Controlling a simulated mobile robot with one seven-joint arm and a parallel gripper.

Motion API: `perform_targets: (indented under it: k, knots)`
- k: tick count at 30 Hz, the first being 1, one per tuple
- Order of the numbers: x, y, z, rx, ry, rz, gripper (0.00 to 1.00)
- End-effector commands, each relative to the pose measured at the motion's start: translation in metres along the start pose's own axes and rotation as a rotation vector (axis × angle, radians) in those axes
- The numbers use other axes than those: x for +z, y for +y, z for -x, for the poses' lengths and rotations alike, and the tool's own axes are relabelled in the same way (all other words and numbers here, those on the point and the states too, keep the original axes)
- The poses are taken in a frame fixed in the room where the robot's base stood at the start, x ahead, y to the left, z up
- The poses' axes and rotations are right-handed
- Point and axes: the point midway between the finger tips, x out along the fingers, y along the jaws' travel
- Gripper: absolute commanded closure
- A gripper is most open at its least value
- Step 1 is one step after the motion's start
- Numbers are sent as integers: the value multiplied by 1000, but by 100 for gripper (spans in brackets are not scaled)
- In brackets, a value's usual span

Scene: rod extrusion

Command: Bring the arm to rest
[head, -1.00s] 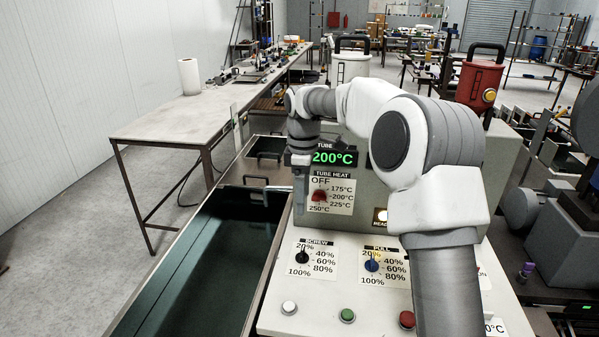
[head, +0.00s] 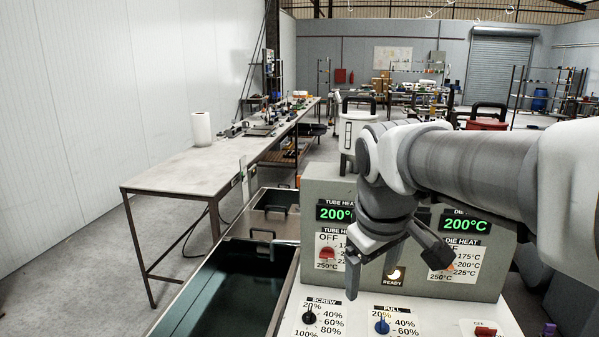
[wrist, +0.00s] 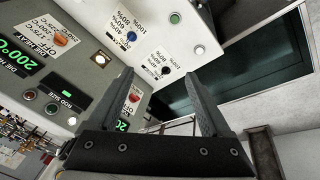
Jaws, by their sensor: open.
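My gripper (head: 398,272) is open and empty in the head view, with its fingers spread and pointing down in front of the grey-green control box (head: 456,289). My arm reaches in from the right of the picture. In the wrist view my gripper (wrist: 163,95) shows two dark fingers wide apart with nothing between them. The control panel and its dials show beyond the fingers, including the blue pull knob (wrist: 131,36) and the black screw knob (wrist: 165,70). My gripper hides part of the tube heat and die heat labels in the head view.
The tube display (head: 334,212) and die display (head: 465,224) both read 200°C, and the ready lamp (head: 395,273) is lit. A long dark trough (head: 215,290) lies left of the machine. A work table (head: 180,168) with a white roll (head: 201,129) stands beyond it.

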Motion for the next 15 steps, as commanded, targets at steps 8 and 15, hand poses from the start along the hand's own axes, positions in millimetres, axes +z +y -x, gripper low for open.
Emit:
perform_targets:
  k: [8,15]
  knots:
    - [72,-18,10,14,99,-286,18]
    - [115,-35,2,-4,169,-480,18]
